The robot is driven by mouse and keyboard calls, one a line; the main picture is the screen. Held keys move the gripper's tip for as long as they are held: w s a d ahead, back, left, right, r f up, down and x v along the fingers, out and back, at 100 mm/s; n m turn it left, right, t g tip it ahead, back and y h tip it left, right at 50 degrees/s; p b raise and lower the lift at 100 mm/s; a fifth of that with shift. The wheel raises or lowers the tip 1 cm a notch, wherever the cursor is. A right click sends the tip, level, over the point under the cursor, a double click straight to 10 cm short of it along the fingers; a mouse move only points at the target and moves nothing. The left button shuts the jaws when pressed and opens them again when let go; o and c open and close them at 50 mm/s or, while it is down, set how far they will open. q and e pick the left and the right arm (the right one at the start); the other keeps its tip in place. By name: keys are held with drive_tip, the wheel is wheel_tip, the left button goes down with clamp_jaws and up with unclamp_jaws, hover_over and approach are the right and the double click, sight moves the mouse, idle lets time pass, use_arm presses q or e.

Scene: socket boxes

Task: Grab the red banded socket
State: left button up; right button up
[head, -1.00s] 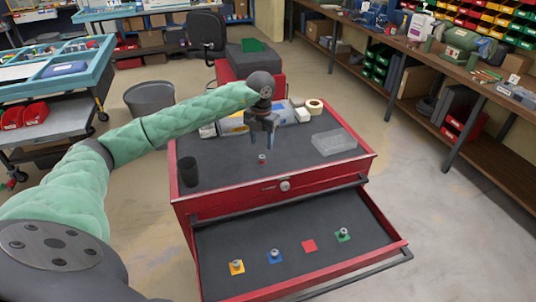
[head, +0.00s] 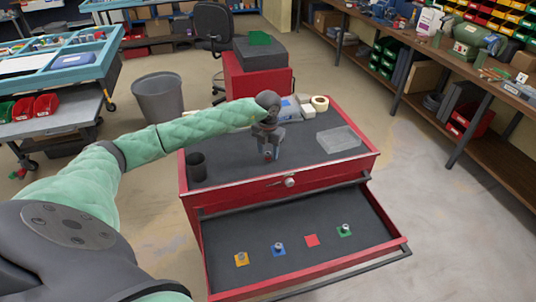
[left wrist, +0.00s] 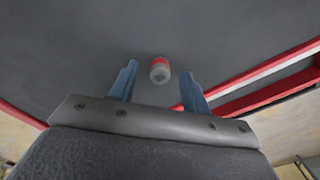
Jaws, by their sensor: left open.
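The red banded socket (left wrist: 159,70) is a small grey cylinder with a red band, standing on the dark top of the red cabinet. In the head view the socket (head: 267,156) shows low between the fingers of my left gripper (head: 267,150). In the left wrist view my left gripper (left wrist: 157,85) is open, with one blue finger on either side of the socket's line. The socket appears just beyond the fingertips there, and no contact shows. My right gripper is in neither view.
A dark cup (head: 197,167) stands left on the cabinet top. A clear tray (head: 338,139) and a tape roll (head: 320,102) are to the right.

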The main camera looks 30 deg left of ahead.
use_arm(q)
drive_tip(key=shift+f, duration=0.15)
clamp_jaws()
idle(0.4)
